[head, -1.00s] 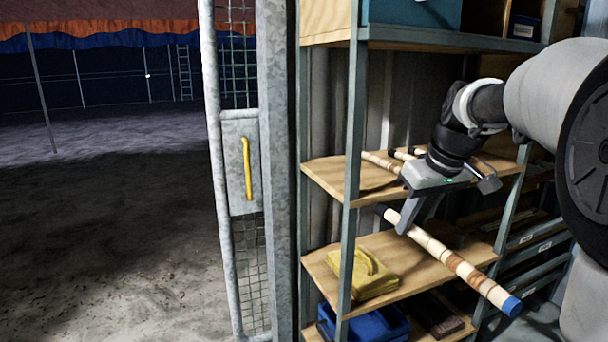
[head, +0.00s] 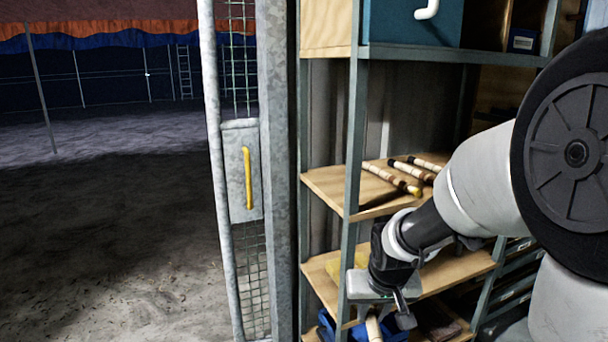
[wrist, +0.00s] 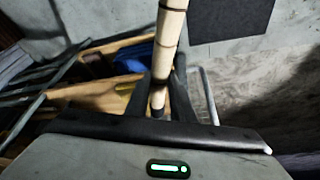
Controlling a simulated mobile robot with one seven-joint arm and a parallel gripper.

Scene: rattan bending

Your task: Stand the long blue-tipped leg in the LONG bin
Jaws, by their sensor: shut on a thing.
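My gripper is shut on the long blue-tipped leg, a pale, banded cane rod. In the wrist view the leg (wrist: 168,40) runs up from between the fingers (wrist: 158,98) and out of the top edge. In the head view only a short piece of the leg (head: 373,327) shows below my gripper (head: 378,312), in front of the lower shelves. Its blue tip is out of sight now. I cannot make out a bin marked LONG in either view.
Several banded rods (head: 392,178) lie on the middle shelf (head: 330,183). A blue container (head: 327,325) sits on the lowest shelf, partly hidden by my arm. A blue box (head: 400,25) stands on top. A mesh gate (head: 240,165) is left of the shelves; open floor (head: 110,240) lies beyond.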

